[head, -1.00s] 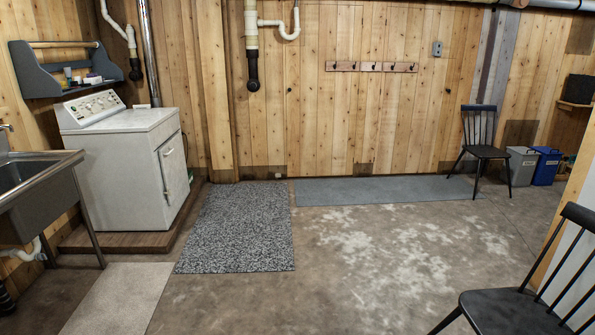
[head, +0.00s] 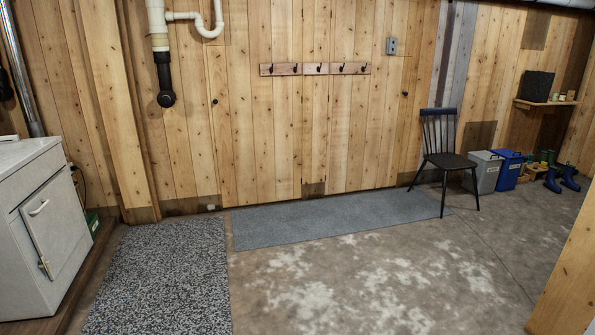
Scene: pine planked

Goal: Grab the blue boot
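Neither of my grippers shows in the head view.
A dark chair (head: 446,160) stands near the back wall, left of a grey bin (head: 483,172) and a blue bin (head: 508,170). A wooden wall edge (head: 568,265) stands at the right front. Open concrete floor (head: 380,285) lies ahead, beside a grey mat (head: 320,220).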

